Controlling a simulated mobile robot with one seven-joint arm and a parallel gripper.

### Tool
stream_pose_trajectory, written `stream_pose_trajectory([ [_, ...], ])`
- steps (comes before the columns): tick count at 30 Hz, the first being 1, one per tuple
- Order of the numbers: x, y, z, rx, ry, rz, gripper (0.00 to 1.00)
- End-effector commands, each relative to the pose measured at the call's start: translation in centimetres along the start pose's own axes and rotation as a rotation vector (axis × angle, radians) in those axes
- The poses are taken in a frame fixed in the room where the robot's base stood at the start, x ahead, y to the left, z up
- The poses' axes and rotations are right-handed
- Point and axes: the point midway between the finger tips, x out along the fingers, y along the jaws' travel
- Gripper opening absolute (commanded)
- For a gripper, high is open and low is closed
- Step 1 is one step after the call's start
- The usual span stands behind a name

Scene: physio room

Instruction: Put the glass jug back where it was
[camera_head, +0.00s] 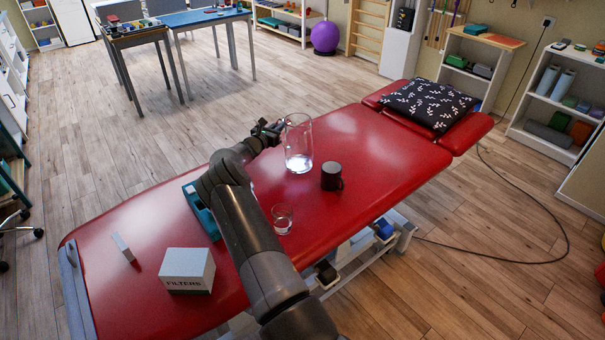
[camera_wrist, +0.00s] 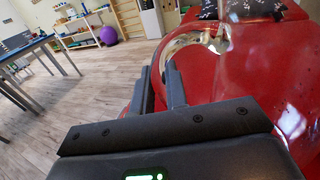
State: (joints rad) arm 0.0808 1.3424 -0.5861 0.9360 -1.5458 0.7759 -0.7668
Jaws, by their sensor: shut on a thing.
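The clear glass jug (camera_head: 299,147) is upright over the red treatment table (camera_head: 375,150), left of and behind a dark mug. I cannot tell whether its base touches the table or hangs just above it. My gripper (camera_head: 274,129) is at the jug's left side, shut on its handle. In the wrist view my gripper's two fingers (camera_wrist: 160,88) are at the curved glass handle (camera_wrist: 196,40), with the jug's clear body (camera_wrist: 240,75) to the right. The red table shows through the glass.
The dark mug (camera_head: 331,177) stands close to the jug. A small drinking glass (camera_head: 283,219) stands nearer. A FILTERS box (camera_head: 187,270), a small pale block (camera_head: 123,247) and a teal tray (camera_head: 199,210) are on the left part. A patterned pillow (camera_head: 430,103) lies at the far end.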

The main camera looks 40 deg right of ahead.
Motion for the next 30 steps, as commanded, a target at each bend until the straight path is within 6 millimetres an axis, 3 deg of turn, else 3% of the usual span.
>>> stream_pose_trajectory([
  [7,-2.4,-0.6,4.0,0.005,-0.005,0.05,0.0],
  [16,-6.6,-3.4,7.9,0.009,-0.003,0.127,0.0],
  [25,-9.4,-5.9,9.2,0.013,-0.003,0.169,0.0],
  [30,-10.1,-5.5,8.9,0.015,-0.005,0.176,0.0],
])
